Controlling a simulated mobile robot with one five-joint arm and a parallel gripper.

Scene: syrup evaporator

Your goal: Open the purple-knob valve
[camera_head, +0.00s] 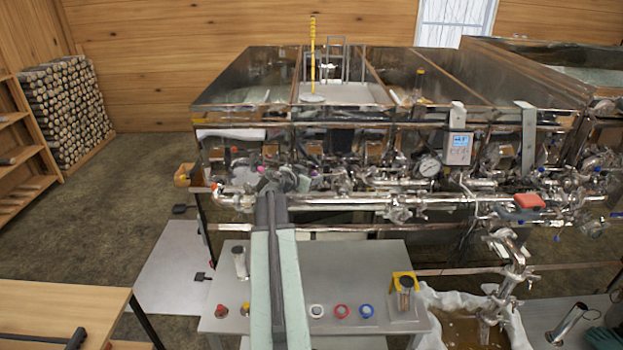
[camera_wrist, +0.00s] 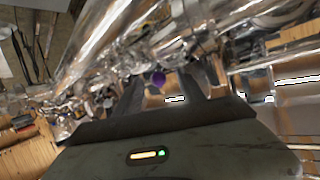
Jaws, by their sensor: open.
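The purple knob (camera_wrist: 158,77) shows in the wrist view as a small round knob among shiny steel pipes. It appears in the gap between the two dark fingers of my gripper (camera_wrist: 172,76), nearer the left finger. The fingers are apart and hold nothing. I cannot tell how far the knob is beyond the fingertips. In the head view my gripper (camera_head: 277,180) reaches the left part of the pipework, with a small pinkish-purple spot just left of it. The valve body and its handle angle are not clear in either view.
Steel pipes (camera_head: 345,203) and fittings crowd around the gripper. The evaporator pan (camera_head: 245,118) stands behind them. A gauge (camera_head: 428,166) and digital meter (camera_head: 458,149) are to the right. Below is a grey table (camera_head: 385,258) with several coloured round caps or buttons. Open floor lies left.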

